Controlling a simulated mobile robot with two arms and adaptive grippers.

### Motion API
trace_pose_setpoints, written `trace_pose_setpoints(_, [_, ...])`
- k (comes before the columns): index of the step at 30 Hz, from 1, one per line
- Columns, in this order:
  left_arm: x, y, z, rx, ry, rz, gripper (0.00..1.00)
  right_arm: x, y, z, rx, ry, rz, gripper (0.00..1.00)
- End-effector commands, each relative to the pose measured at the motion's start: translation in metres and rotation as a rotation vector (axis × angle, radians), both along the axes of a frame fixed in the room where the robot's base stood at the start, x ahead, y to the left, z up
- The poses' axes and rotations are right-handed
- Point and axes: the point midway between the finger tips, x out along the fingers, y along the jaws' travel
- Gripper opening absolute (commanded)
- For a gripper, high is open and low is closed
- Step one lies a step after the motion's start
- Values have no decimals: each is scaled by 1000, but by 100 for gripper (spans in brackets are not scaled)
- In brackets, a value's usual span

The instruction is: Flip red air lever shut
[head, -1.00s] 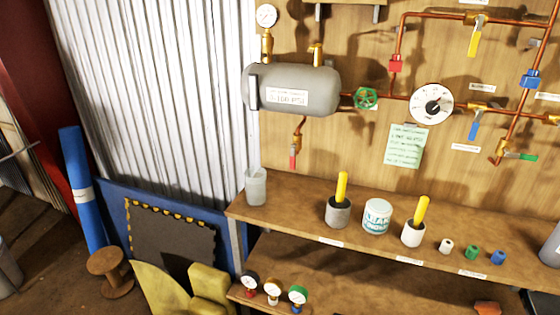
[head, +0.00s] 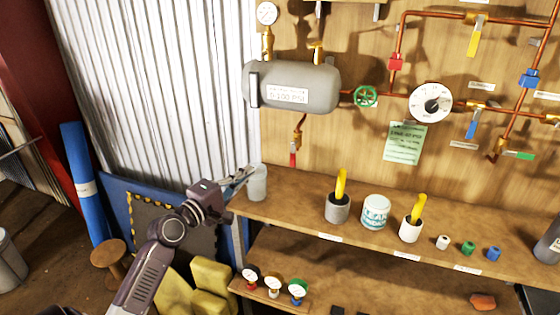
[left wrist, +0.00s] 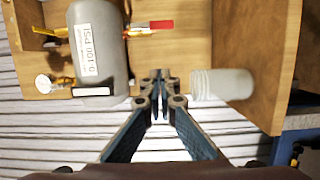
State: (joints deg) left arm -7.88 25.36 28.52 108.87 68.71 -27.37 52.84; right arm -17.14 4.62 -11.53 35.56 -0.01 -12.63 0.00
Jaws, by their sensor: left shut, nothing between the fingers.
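The red air lever (head: 293,159) hangs straight down from a brass valve (head: 299,136) under the grey air tank (head: 290,88). In the left wrist view the red lever (left wrist: 161,26) shows beyond my fingers, beside the tank (left wrist: 97,50). My left gripper (head: 250,171) has its fingers together and empty. It is at the left end of the shelf, beside the grey cup, to the left of and a little below the lever. In the left wrist view the closed fingertips (left wrist: 157,75) point toward the board, apart from the lever. My right gripper is not in view.
The grey cup (head: 258,184) stands on the wooden shelf (head: 290,202) close to my left fingers; it also shows in the left wrist view (left wrist: 222,83). A pressure gauge (head: 267,14) rises above the tank. Shelf space under the lever is clear.

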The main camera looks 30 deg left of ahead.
Motion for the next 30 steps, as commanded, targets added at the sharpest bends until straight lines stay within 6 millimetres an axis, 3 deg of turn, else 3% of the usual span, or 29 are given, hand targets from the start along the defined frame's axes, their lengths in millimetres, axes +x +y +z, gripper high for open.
trace_pose_setpoints(8, [20, 0, 2, 0, -2, 0, 0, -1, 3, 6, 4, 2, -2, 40])
trace_pose_setpoints(21, [105, -1, 2, 1, 0, 1, 0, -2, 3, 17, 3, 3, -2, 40])
trace_pose_setpoints(24, [105, -21, 3, -1, 2, -1, 0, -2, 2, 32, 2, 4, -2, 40])
trace_pose_setpoints(30, [109, -38, 0, 0, 2, 0, 0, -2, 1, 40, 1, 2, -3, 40])
